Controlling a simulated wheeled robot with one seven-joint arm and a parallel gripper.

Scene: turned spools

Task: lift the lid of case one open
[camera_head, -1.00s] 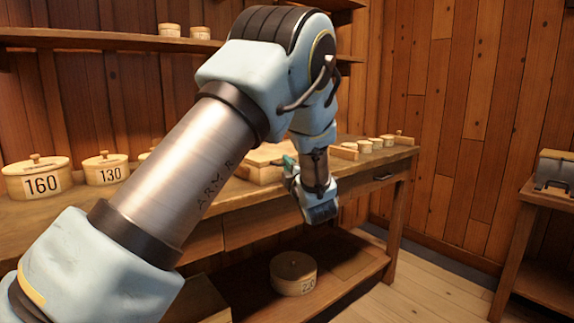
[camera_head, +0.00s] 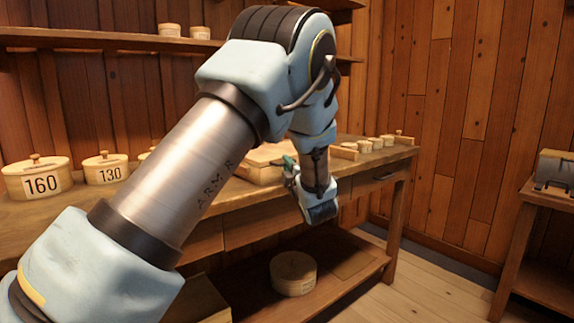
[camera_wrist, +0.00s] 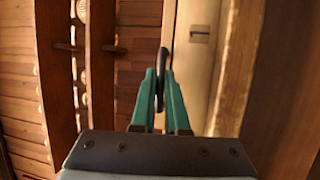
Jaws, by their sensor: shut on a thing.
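A pale wooden case (camera_head: 262,172) lies flat on the workbench, partly behind my arm in the head view. Its number is not visible. My gripper (camera_head: 289,163) is at the case's right side. In the wrist view its teal fingers (camera_wrist: 161,92) are close together on a thin dark pull (camera_wrist: 163,62), which stands up between the fingertips. A pale wooden surface (camera_wrist: 199,70) with a small dark fitting (camera_wrist: 200,33) lies just right of the fingers. Whether the lid is raised at all I cannot tell; no clear gap shows.
Round boxes marked 160 (camera_head: 38,178) and 130 (camera_head: 104,170) stand on the bench (camera_head: 215,218) at left. Several small boxes (camera_head: 376,144) line its right end. A round box (camera_head: 293,273) sits on the lower shelf.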

